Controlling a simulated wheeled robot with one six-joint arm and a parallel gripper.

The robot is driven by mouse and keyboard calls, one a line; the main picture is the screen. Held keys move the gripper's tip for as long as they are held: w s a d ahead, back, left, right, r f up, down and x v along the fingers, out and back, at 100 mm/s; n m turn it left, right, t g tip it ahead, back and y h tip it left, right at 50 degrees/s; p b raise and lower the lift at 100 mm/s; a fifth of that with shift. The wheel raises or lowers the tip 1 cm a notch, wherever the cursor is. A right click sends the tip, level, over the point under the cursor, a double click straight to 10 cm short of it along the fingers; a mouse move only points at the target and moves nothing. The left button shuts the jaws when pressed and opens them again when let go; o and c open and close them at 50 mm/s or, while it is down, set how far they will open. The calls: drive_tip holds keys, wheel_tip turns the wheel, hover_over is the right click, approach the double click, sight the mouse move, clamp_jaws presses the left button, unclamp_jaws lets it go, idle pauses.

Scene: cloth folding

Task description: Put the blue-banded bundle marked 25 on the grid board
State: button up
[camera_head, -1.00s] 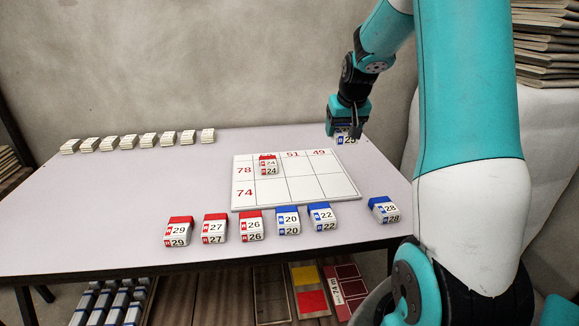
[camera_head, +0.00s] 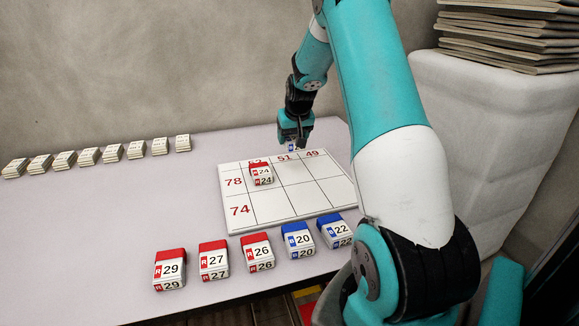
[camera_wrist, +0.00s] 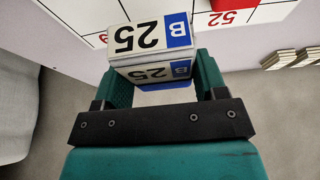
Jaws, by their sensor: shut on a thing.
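My gripper (camera_head: 296,138) is shut on the blue-banded bundle marked 25 (camera_wrist: 150,42). In the wrist view the bundle sits between the teal fingers, its number and blue B band showing upside down. In the head view only a small blue and white part of it (camera_head: 293,148) shows below the gripper. The grid board (camera_head: 330,188) lies on the table, with red numbers along its top and left edges. The gripper and bundle are at the board's far edge, by the column marked 51. I cannot tell how high the bundle is held.
A red-banded bundle marked 24 (camera_head: 262,175) sits on the board, in the 78 row, first column. Red bundles 29 (camera_head: 170,270), 27, 26 and blue bundles 20 (camera_head: 298,240), 22 line the near side. Several pale bundles (camera_head: 88,156) stand back left. The board's other cells are empty.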

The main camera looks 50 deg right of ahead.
sight(291, 170)
wheel_tip(291, 170, down, 10)
drive_tip(key=shift+r, duration=0.15)
idle(0.3)
drive_tip(key=shift+b, duration=0.3)
drive_tip(key=o, duration=0.9)
drive_tip(key=shift+o, duration=0.2)
